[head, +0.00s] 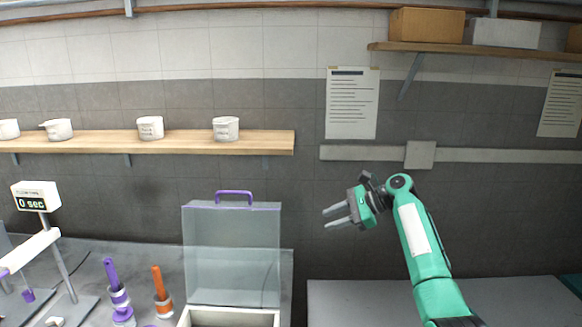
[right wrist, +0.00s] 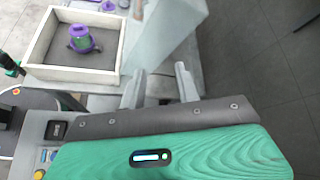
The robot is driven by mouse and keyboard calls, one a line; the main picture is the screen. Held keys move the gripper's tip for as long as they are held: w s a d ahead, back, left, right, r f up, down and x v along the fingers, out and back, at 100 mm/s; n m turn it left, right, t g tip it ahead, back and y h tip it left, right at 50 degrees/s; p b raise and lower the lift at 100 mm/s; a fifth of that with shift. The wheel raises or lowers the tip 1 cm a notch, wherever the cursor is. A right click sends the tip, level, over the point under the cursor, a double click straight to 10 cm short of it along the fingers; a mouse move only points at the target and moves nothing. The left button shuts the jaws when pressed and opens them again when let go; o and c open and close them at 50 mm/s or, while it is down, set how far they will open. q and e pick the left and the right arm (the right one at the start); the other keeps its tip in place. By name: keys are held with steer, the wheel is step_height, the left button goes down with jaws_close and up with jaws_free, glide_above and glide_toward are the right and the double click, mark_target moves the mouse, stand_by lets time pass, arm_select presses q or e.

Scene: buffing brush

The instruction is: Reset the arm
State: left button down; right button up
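My right gripper (head: 337,216) is raised in front of the dark tiled wall, to the right of the clear box lid. Its fingers point left and stand apart with nothing between them. They also show apart and empty in the right wrist view (right wrist: 160,84). The right wrist view shows the box (right wrist: 75,72) with a purple and green object (right wrist: 82,40) inside.
A purple-handled tool (head: 112,275) and an orange-handled tool (head: 158,283) stand left of the box. A timer display (head: 36,196) reads 0 sec at far left. A wooden shelf (head: 200,143) holds several white cups. The grey surface (head: 380,300) at lower right looks clear.

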steer(key=s+d+f+n+h, duration=0.35)
steer(key=s+f, duration=0.65)
steer(key=f, duration=0.5)
steer(key=s+d+f+n+h, duration=0.2)
steer(key=s+f+n+h, duration=0.15)
steer(key=s+f, duration=0.95)
steer(key=s+d+f+n+h, duration=0.1)
steer(key=s+d+n+h, duration=0.15)
steer(key=s, duration=0.75)
steer(key=s+d+n+t+h, duration=0.1)
steer(key=s+n, duration=0.3)
steer(key=s, duration=0.7)
steer(key=s+d+f+n+h, duration=0.1)
steer(key=s+d+n, duration=0.15)
steer(key=s, duration=0.75)
step_height(320, 180, down, 33)
steer(key=s+n+g+b, duration=0.1)
steer(key=b, duration=0.1)
arm_select(q)
steer(key=f, duration=0.2)
steer(key=shift+d+f+b, duration=0.25)
steer(key=shift+f+b, duration=0.15)
arm_select(e)
steer(key=s+d+f+g, duration=0.1)
steer(key=s+d+f, duration=0.2)
steer(key=s+f, duration=1.6)
steer(key=shift+d+f, duration=0.15)
steer(key=shift+f, duration=0.45)
